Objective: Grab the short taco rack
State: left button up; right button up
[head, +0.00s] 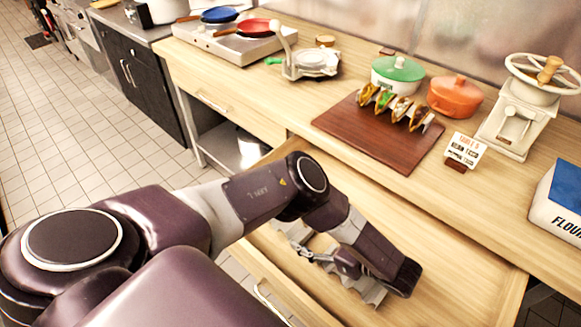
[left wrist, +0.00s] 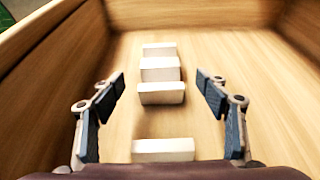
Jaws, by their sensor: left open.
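A pale, wavy rack (head: 372,292) lies in the open drawer, partly hidden by my left arm and gripper. In the left wrist view several white ridges (left wrist: 161,94) of it stand in a row on the drawer floor. I cannot tell whether they all belong to one piece. My left gripper (head: 345,264) reaches down into the drawer. In the left wrist view its open fingers (left wrist: 160,85) are on either side of the row, apart from the ridges. Another rack holding tacos (head: 398,106) stands on a brown board on the counter. My right gripper is not in view.
The drawer (head: 462,268) has wooden walls close around my gripper, with bare floor to the right. On the counter stand the brown board (head: 365,137), a green-lidded pot (head: 398,75), an orange pot (head: 455,95), a small sign (head: 465,149), a white grinder (head: 520,115) and a flour box (head: 560,205).

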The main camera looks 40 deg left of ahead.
aim_at(290, 222)
pick_arm(q)
jog(key=b+x, duration=0.1)
jog(key=x, duration=0.5)
jog(key=shift+a, duration=0.35)
jog(key=c, duration=1.3)
jog(key=shift+r, duration=0.15)
